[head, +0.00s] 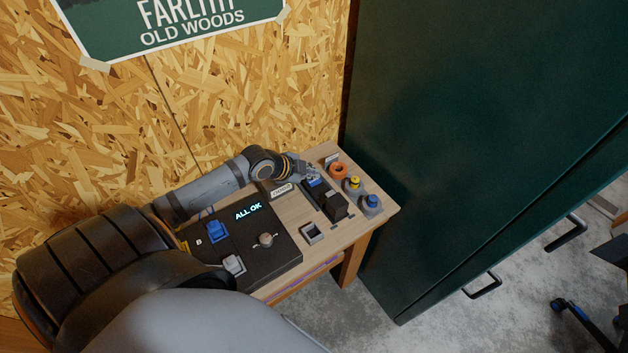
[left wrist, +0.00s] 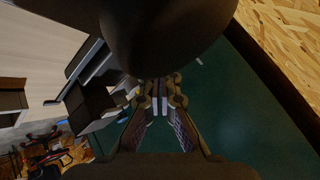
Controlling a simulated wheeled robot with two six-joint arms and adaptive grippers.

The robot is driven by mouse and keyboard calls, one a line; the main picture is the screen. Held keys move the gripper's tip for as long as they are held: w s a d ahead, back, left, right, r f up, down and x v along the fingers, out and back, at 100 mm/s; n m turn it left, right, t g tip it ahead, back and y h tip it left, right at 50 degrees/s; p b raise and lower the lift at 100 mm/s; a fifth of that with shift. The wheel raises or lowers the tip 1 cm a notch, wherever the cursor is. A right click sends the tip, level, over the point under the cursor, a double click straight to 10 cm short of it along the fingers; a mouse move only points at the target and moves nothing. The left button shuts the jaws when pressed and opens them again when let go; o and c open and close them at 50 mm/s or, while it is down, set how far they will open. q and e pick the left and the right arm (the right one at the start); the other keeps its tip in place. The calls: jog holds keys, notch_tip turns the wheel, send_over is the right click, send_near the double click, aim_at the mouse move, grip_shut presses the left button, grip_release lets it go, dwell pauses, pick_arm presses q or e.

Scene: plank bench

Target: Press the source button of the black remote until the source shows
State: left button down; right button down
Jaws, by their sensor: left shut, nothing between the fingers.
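My left gripper (head: 312,173) is over the far right part of the bench, beside a dark holder (head: 322,196) with a blue piece and a black block. In the left wrist view, its fingertips (left wrist: 160,92) are together with nothing between them. A black box (left wrist: 90,102) and dark bars show left of the fingers there. I cannot make out for sure which dark thing is the black remote, and no source button can be read. A black panel (head: 284,254) on the bench has a lit display (head: 248,211) reading "ALL OK". My right gripper is not in view.
The panel carries a blue switch (head: 217,231), a grey knob (head: 266,240) and a pale switch (head: 234,265). An orange ring (head: 338,170) and yellow-topped and blue-topped pieces stand at the bench's right end. A green cabinet (head: 440,120) stands close on the right.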

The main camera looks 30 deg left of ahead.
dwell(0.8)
pick_arm(q)
jog(key=shift+f+b, duration=0.35)
jog(key=shift+f, duration=0.05)
jog(key=shift+f+b, duration=0.45)
jog(key=shift+f, duration=0.05)
dwell(0.6)
jog(key=shift+r, duration=0.1)
jog(key=shift+r+p, duration=0.7)
jog(key=shift+p, duration=0.1)
jog(key=shift+r, duration=0.15)
